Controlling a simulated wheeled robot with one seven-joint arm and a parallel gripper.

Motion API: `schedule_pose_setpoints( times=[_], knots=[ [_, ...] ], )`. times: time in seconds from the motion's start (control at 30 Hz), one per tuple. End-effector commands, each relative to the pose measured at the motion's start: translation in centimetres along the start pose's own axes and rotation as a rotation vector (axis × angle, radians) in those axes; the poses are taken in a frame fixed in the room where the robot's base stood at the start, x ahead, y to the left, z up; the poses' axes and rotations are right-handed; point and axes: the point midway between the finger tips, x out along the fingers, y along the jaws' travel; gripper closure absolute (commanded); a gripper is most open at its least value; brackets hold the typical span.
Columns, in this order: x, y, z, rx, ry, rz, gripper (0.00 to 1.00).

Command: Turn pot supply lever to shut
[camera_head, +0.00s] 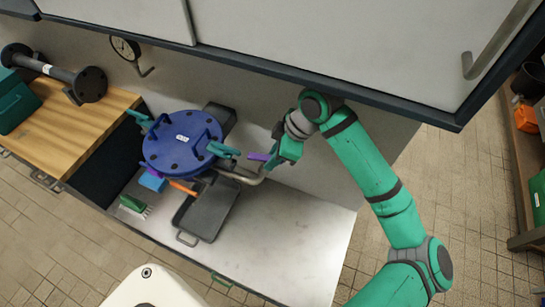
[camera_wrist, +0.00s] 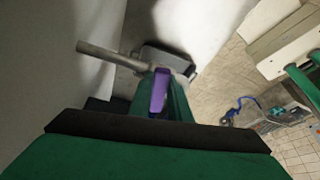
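A blue round pot lid (camera_head: 182,142) with bolts and teal clamps sits on a vessel on the counter. A pipe (camera_head: 242,177) comes out on its right, and a purple lever (camera_head: 258,156) shows above this pipe. My gripper (camera_head: 276,157) is at the lever's right end, coming from the upper right. In the wrist view, the purple lever (camera_wrist: 159,92) lies at my green fingers (camera_wrist: 163,98), and a grey pipe end (camera_wrist: 110,53) is beyond. Whether the fingers are closed on it is unclear. An orange lever (camera_head: 183,188) is at the lower left of the pot.
A dark tray (camera_head: 207,212) lies on the metal counter (camera_head: 290,235) in front of the pot. A green brush (camera_head: 132,204) lies left of it. A pressure gauge (camera_head: 124,47) is on the back wall. An overhead cabinet (camera_head: 340,40) hangs close above my arm. The counter's right front is clear.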

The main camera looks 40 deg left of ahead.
Motion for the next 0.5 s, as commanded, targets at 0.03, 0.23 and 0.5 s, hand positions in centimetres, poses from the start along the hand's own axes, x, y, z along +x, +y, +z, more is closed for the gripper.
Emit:
schedule_pose_setpoints(
  times=[0.03,0.23,0.5],
  knots=[
    [0.00,0.01,0.01,0.000,0.000,0.000,1.00],
    [0.05,-0.11,-0.09,0.043,0.000,0.019,1.00],
    [0.07,-0.49,-0.13,0.222,0.001,0.093,1.00]
  ],
)
